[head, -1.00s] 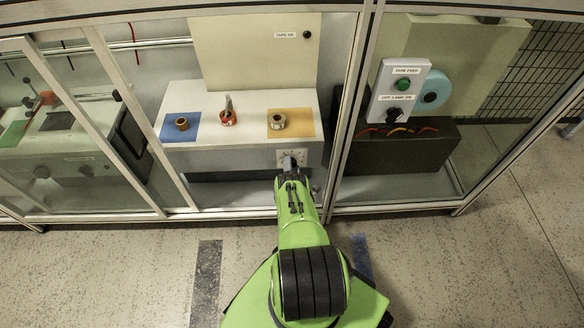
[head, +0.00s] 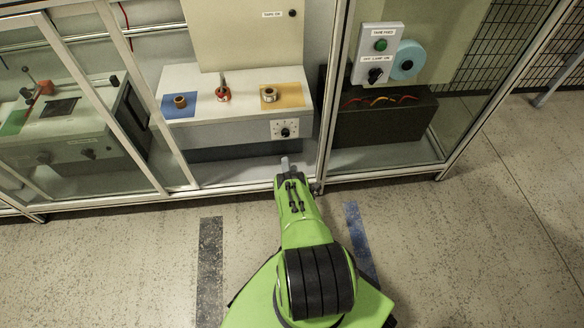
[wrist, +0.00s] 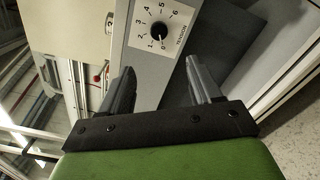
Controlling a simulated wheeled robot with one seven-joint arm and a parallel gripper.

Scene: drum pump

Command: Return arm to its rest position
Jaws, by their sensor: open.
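My green arm reaches forward from the bottom of the head view, with my gripper (head: 285,163) at the cabinet's lower front edge. In the wrist view my gripper (wrist: 160,88) has its two grey fingers spread apart with nothing between them. Beyond the fingertips is the tension dial (wrist: 158,32), a black knob on a white numbered plate. The dial (head: 285,132) also shows in the head view, on the front of the white bench, a short way above my gripper and apart from it.
The white bench (head: 222,118) stands inside a framed cabinet, with a blue mat (head: 180,114) and an orange mat (head: 290,90) holding small rolls. A metal frame post (head: 335,95) rises just right of my gripper. The floor (head: 110,260) in front is clear.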

